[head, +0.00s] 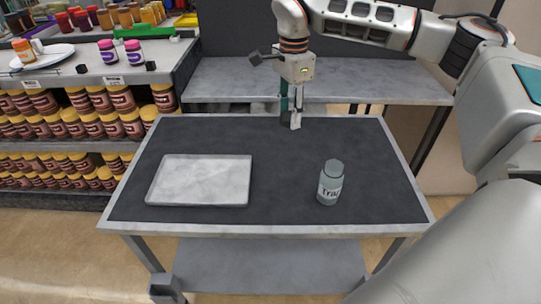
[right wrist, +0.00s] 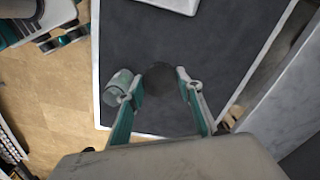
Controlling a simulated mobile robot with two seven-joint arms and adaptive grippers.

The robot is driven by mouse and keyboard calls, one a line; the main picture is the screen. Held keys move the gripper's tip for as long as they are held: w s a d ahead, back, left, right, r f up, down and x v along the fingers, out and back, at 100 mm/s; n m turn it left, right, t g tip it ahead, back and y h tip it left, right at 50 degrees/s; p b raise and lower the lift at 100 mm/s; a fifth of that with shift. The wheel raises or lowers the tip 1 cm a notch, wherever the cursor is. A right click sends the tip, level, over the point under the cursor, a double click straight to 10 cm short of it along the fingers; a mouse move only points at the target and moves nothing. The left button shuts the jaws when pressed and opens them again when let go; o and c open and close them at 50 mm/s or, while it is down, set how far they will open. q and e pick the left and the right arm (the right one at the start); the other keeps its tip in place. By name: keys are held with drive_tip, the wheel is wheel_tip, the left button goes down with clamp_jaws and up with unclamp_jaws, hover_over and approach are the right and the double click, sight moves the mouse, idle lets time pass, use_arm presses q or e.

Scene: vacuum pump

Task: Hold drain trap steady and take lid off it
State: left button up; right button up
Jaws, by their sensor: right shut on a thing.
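The drain trap (head: 329,190), a grey-green jar with a "Trap" label, stands upright on the dark table mat, right of centre. It also shows beside the left finger in the right wrist view (right wrist: 117,88). My right gripper (head: 291,122) is above the table's far edge, behind and left of the jar and apart from it. In the right wrist view its fingers (right wrist: 160,88) are shut on a dark round thing, which looks like the lid (right wrist: 161,84). Whether the jar's top is bare is too small to tell. My left gripper is not in view.
A shallow grey tray (head: 200,158) lies on the left of the table (head: 270,228). The mat between tray and jar is clear. Shelves of yellow-lidded jars (head: 75,125) stand at the left. A grey bench (head: 375,85) stands behind the table.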

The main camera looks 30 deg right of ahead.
drive_tip(key=shift+d+f+m, duration=0.2)
drive_tip(key=shift+d+m, duration=0.05)
drive_tip(key=shift+m, duration=0.05)
drive_tip(key=b, duration=0.1)
hover_over(287, 173)
wheel_tip(287, 173, down, 15)
drive_tip(key=shift+w, duration=0.1)
drive_tip(key=shift+f+b, duration=0.4)
drive_tip(key=shift+f, duration=1.8)
drive_tip(key=shift+f, duration=0.15)
drive_tip(key=o, duration=1.2)
wheel_tip(287, 173, up, 12)
drive_tip(key=shift+r+p, duration=0.15)
drive_tip(key=shift+p, duration=0.3)
